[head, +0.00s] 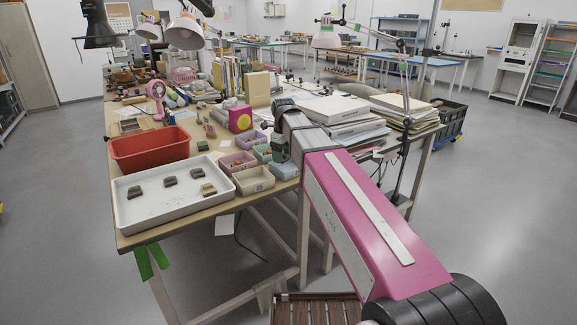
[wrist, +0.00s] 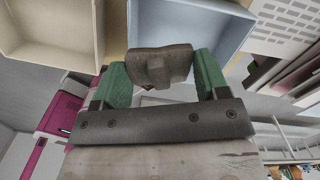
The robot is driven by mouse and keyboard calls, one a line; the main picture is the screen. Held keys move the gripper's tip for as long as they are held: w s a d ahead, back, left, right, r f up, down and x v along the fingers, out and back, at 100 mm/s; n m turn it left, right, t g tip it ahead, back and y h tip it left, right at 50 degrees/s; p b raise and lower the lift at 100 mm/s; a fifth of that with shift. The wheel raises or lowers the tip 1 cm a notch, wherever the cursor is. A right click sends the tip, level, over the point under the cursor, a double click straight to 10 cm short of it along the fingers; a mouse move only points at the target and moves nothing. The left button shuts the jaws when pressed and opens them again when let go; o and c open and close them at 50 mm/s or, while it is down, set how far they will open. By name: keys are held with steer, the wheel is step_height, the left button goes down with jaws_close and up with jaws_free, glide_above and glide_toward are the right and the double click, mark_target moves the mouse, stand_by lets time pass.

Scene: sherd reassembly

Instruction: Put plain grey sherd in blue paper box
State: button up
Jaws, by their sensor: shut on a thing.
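My gripper (wrist: 160,68) has green fingers and is shut on a grey-brown sherd (wrist: 158,62), seen in the wrist view. The light blue paper box (wrist: 190,22) is just beyond the sherd in that view, with its open inside showing. The sherd looks to be outside the box; its exact height over the rim is hard to tell. In the head view my arm reaches to the small boxes, and the fingers and held sherd cannot be made out. A bluish box (head: 285,170) shows there, partly hidden by my wrist.
A cream box (wrist: 45,45) is left of the blue one in the wrist view. In the head view, a white tray (head: 128,216) holds several sherds, beside a red bin (head: 150,149). A pink box (head: 237,163) and paper stacks (head: 340,108) flank my wrist.

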mark_target(288, 155)
steer(key=shift+w+d+f, duration=0.8)
steer(key=shift+w+d, duration=0.05)
steer(key=shift+d, duration=0.15)
steer(key=shift+f, duration=2)
steer(key=o, duration=0.6)
steer(key=shift+f, duration=0.1)
steer(key=shift+o, duration=0.2)
steer(key=r, duration=1.2)
steer(key=shift+s+d+r, duration=0.1)
steer(key=shift+d+r, duration=0.05)
steer(key=shift+d, duration=0.05)
